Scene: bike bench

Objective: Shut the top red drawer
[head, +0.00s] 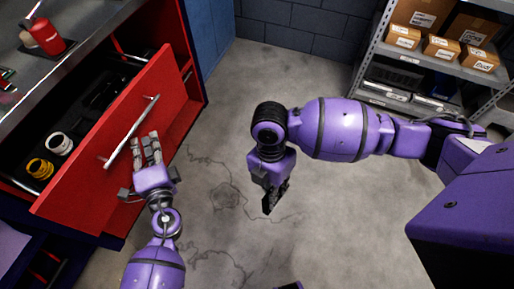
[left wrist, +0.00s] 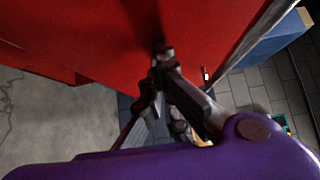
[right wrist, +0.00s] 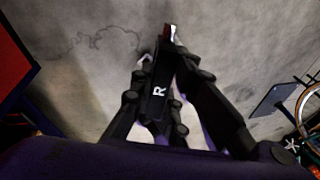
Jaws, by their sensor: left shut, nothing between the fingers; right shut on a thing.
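The top red drawer (head: 120,165) stands open, pulled out from the red cabinet on the left. Its front carries a long metal handle bar (head: 132,132). My left gripper (head: 150,140) is shut and empty, its fingertips at the drawer front beside the handle. In the left wrist view the left fingertips (left wrist: 165,55) are against or very close to the red face; I cannot tell which. My right gripper (head: 270,200) is over open floor, away from the drawer. In the right wrist view it is shut on a small red and white thing (right wrist: 169,33), mostly hidden.
The drawer holds a white roll (head: 59,144), a yellow roll (head: 40,168) and dark items. A red bottle (head: 45,36) stands on the worktop (head: 85,12). A grey shelf with cardboard boxes (head: 441,47) is at the back right. The concrete floor between is clear.

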